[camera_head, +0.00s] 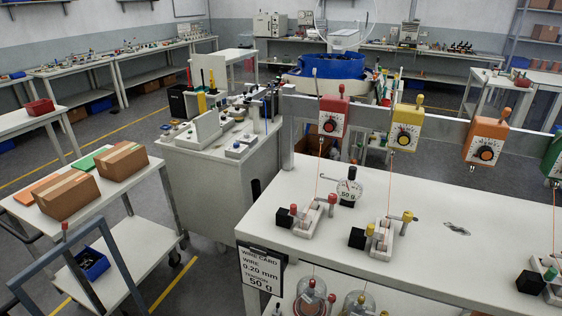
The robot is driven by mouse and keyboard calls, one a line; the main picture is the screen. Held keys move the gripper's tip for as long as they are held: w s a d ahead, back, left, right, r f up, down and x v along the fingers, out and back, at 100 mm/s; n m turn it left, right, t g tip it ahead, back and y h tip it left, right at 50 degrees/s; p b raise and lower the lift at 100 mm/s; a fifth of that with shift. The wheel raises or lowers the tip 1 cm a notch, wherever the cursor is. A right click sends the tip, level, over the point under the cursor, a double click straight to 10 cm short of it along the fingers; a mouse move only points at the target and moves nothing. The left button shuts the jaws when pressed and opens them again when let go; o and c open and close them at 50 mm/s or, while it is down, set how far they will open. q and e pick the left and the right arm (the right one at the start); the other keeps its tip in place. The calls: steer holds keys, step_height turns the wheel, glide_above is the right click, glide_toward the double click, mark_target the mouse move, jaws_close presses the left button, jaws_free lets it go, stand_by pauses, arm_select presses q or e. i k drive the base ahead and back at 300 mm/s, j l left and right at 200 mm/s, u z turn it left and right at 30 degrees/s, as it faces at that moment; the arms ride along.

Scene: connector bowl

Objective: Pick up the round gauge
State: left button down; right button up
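The round gauge (349,187) is a small white dial with a dark pointer and a "50 g" marking. It is on the white workbench (455,255), near the back left, below the red tension box (333,116). A small hook sticks out to its left and a dark part shows under the dial. A clamp fixture with red knobs (312,215) is just in front of it to the left. Neither of my grippers shows in this view.
A yellow-knobbed fixture (383,237) stands right of the gauge. A wire card (260,270) hangs at the front left corner.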

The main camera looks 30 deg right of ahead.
mark_target(349, 189)
steer(key=l+z, duration=0.1)
steer(key=z, duration=1.25)
